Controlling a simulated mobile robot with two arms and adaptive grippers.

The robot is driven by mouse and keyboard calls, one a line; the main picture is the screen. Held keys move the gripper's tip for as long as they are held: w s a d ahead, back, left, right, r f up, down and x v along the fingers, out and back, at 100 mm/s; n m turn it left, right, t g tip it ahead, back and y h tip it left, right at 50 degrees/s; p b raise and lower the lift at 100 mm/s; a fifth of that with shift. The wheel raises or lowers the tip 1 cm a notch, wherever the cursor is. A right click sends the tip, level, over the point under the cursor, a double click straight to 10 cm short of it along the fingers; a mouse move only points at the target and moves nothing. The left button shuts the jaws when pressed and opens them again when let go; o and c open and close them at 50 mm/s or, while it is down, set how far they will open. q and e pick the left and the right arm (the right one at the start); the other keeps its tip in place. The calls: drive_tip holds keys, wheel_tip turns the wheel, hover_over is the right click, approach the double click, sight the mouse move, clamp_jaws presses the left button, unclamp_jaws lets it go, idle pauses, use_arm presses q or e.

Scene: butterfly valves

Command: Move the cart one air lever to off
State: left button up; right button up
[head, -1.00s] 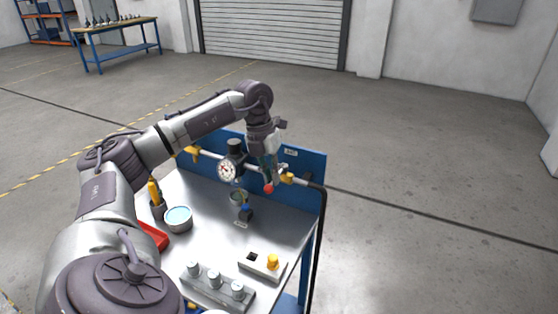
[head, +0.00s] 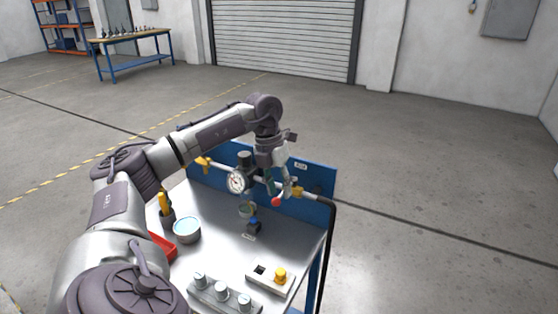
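The air lever (head: 276,202) shows as a red knob at the front of the pipe along the cart's blue back panel (head: 316,178). It hangs low, just right of the round pressure gauge (head: 237,182). My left gripper (head: 279,190) points down from above, with its fingers right at the lever, just above the red knob. The fingers overlap the lever in the picture and hide most of its arm. I cannot tell whether they touch it or how far apart they are. My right gripper is not in view.
The cart's metal top (head: 215,255) holds a bowl (head: 187,230), a red tray (head: 162,247), a block with several knobs (head: 222,297) and a box with a yellow button (head: 280,275). A black hose (head: 330,245) hangs at the right edge. Open floor lies to the right.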

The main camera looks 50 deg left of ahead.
use_arm(q)
wheel_tip(320, 180, up, 12)
drive_tip(key=a, duration=0.2)
drive_tip(key=shift+s+f, duration=0.15)
drive_tip(key=shift+s, duration=0.25)
idle(0.5)
